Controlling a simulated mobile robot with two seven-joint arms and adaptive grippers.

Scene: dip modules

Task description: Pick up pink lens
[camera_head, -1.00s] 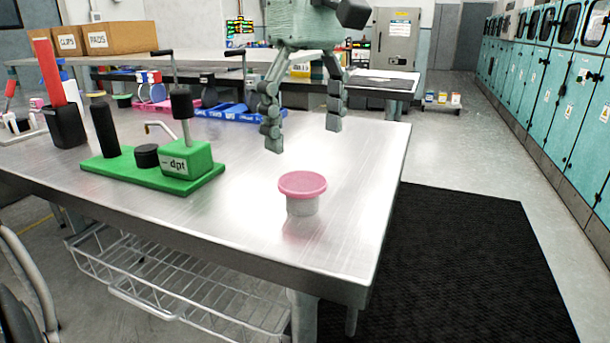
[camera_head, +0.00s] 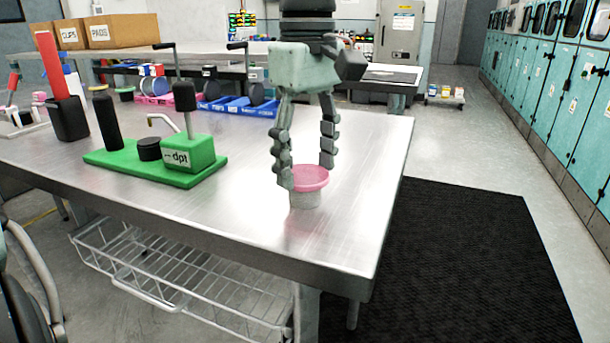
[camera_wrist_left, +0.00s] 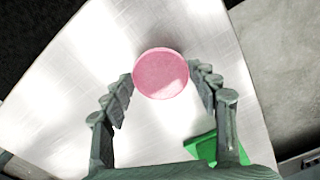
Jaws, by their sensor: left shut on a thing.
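In the left wrist view the lens (camera_wrist_left: 161,75) lies between the fingertips (camera_wrist_left: 160,77), seen from above. My right gripper is not in view.
A green stand (camera_head: 185,157) marked "dpt" with a lever and black cylinders stands left of the lens. A black holder with a red bar (camera_head: 61,85) is farther left. The metal table (camera_head: 240,220) is bare around the lens.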

